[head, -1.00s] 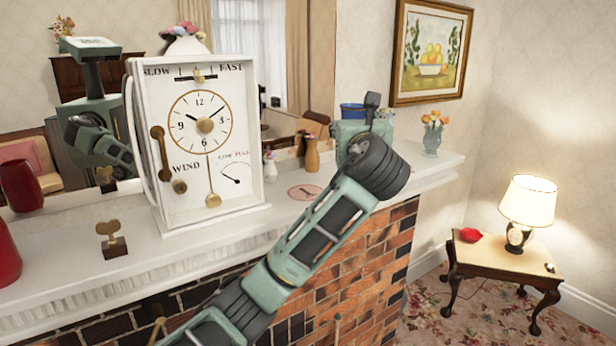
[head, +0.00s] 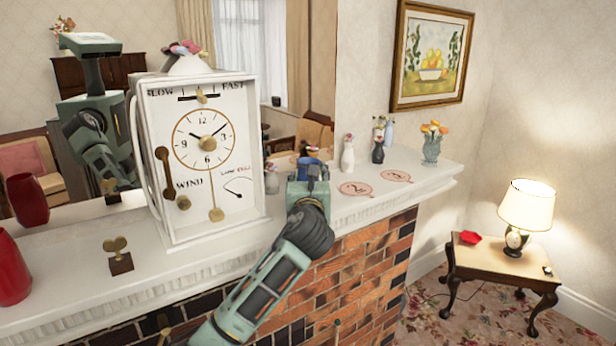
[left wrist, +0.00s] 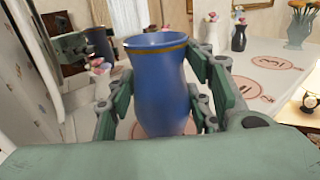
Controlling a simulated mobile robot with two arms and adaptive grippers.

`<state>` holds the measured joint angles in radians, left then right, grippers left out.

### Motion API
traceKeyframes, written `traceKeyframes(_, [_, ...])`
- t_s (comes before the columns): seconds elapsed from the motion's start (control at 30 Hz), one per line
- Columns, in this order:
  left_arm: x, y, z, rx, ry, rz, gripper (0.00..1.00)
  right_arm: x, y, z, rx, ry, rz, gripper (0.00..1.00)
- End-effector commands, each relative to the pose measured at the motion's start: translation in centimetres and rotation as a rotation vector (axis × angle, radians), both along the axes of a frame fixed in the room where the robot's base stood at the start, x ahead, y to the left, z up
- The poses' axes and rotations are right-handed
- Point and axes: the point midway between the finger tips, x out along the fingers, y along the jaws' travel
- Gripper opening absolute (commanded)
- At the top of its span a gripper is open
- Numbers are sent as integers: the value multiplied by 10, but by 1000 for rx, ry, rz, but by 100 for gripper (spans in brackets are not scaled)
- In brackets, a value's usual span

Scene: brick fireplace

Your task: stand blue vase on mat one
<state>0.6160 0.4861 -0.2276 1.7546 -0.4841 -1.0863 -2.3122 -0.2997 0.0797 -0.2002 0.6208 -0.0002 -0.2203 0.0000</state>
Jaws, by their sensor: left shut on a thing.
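My left gripper (head: 309,168) is over the mantel shelf, right of the clock, shut on the blue vase (left wrist: 158,80). In the head view only the vase's blue upper part (head: 314,165) shows above the gripper. In the left wrist view the vase is upright between the fingers, with a gold band below its rim. A pinkish mat patch (left wrist: 135,130) shows beside its lower part; its number is hidden. The mat left of mat two is hidden behind my gripper in the head view. I cannot tell whether the vase's base touches. My right gripper is not in view.
Mat two (head: 357,188) and mat three (head: 396,176) lie bare on the mantel (head: 440,170) to the right. White (head: 348,154) and black (head: 378,150) vases stand behind them. The tall white clock (head: 205,150) is close on the left. A glass flower vase (head: 431,150) stands further right.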

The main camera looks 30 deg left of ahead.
Motion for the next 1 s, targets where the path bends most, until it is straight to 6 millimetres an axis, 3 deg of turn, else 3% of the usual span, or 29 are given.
traceKeyframes(0.33, [0,0,-2,2,-2,0,15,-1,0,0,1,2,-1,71])
traceKeyframes(0.37, [0,0,-3,1,0,1,48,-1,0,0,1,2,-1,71])
traceKeyframes(0.57, [0,0,-3,1,0,0,65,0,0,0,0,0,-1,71])
traceKeyframes(1.0, [-5,-4,-2,1,-1,0,66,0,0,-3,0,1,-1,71])
